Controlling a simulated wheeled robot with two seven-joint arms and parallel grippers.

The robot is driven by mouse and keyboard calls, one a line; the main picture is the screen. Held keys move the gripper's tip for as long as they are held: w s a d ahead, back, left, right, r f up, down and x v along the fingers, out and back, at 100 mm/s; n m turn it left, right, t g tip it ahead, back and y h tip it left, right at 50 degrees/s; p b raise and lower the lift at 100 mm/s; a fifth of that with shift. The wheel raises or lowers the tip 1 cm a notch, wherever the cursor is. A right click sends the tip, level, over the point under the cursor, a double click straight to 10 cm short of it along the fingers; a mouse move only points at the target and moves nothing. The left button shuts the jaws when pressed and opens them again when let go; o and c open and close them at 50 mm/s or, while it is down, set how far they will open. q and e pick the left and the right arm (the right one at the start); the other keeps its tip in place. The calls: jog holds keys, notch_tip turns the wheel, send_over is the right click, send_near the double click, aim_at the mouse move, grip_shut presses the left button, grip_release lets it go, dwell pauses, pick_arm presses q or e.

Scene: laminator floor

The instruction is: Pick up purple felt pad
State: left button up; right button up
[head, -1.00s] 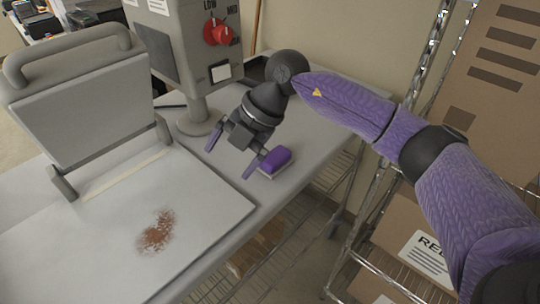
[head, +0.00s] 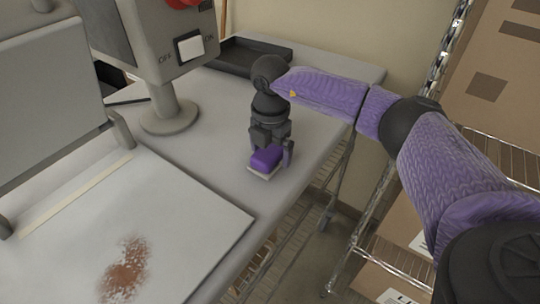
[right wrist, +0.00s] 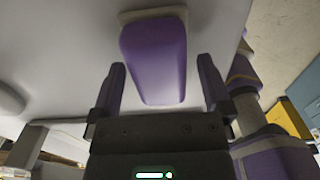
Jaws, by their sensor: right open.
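The purple felt pad (head: 265,158) is a small block with a pale base, lying on the grey table near its right edge. My right gripper (head: 272,148) is open right behind the pad in the head view, with one finger showing on the pad's right side. In the right wrist view the purple pad (right wrist: 158,58) stands out ahead between the two spread fingers of the right gripper (right wrist: 162,78), with a gap on both sides. The far finger is mostly hidden in the head view. My left gripper is not in view.
A flat press plate (head: 190,215) with a reddish-brown stain lies at the left, under a raised lid (head: 45,100). A control box on a post (head: 168,110) stands behind. A black tray (head: 250,55) sits at the back. A wire shelf with boxes (head: 480,90) stands at the right.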

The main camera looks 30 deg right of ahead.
aim_at(270, 149)
jog(key=c, duration=1.2)
notch_tip(270, 149, up, 10)
jog(key=shift+r+p, duration=0.1)
jog(key=shift+p, duration=0.4)
jog(key=shift+c, duration=0.3)
